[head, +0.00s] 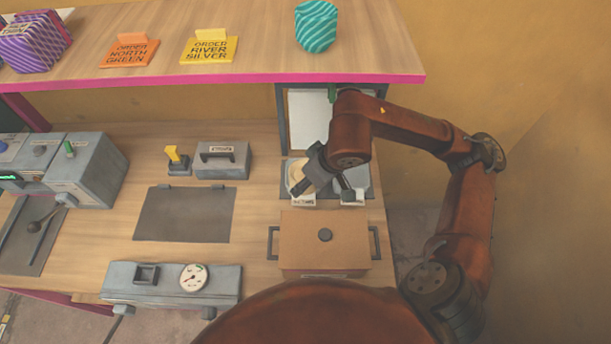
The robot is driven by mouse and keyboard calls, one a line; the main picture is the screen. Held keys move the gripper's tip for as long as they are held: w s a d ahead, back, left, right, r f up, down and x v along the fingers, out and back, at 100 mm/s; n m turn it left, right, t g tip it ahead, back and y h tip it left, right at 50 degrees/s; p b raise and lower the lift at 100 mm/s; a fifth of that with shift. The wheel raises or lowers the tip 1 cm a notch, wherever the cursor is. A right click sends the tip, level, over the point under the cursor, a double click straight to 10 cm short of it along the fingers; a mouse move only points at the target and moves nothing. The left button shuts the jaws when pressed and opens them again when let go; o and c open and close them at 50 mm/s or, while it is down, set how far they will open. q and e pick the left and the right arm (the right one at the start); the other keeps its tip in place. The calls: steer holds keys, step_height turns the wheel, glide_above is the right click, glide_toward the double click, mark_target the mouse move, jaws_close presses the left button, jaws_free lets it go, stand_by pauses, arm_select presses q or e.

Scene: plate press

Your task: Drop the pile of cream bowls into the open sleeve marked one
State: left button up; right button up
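A round cream shape (294,174), which looks like the cream bowls, stands on a dark grey tray (368,178) at the right of the lower worktop. My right gripper (302,187) is over the tray, against or just in front of the cream shape, and hides part of it. I cannot tell whether its fingers hold the bowls. Another pale item (353,195) with a white label is at the tray's right, partly covered. No sleeve marked one can be made out; the labels are too small to read. My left gripper is out of view.
A brown lidded box (300,250) with side handles stands in front of the tray. A dark framed white panel (307,118) rises behind it. A dark mat (184,214) lies bare at left.

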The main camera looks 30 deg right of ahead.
steer(key=w, duration=0.1)
steer(key=w+d+f, duration=0.2)
steer(key=w, duration=0.1)
steer(key=shift+f, duration=0.1)
steer(key=w+f, duration=0.1)
steer(key=w+d+f, duration=0.1)
steer(key=f, duration=0.1)
steer(key=w+f+b, duration=0.1)
steer(key=f, duration=0.1)
steer(key=shift+w+d, duration=0.25)
steer(key=shift+d, duration=0.15)
steer(key=shift+w+d+f, duration=0.1)
steer(key=shift+w+f, duration=0.05)
steer(key=shift+f, duration=0.8)
steer(key=shift+w+d+f, duration=0.1)
steer(key=shift+w+f, duration=0.05)
steer(key=shift+f, duration=0.75)
steer(key=shift+f, duration=0.1)
steer(key=shift+f+b, duration=0.1)
steer(key=shift+b, duration=0.3)
steer(key=o, duration=0.9)
steer(key=shift+o, duration=0.2)
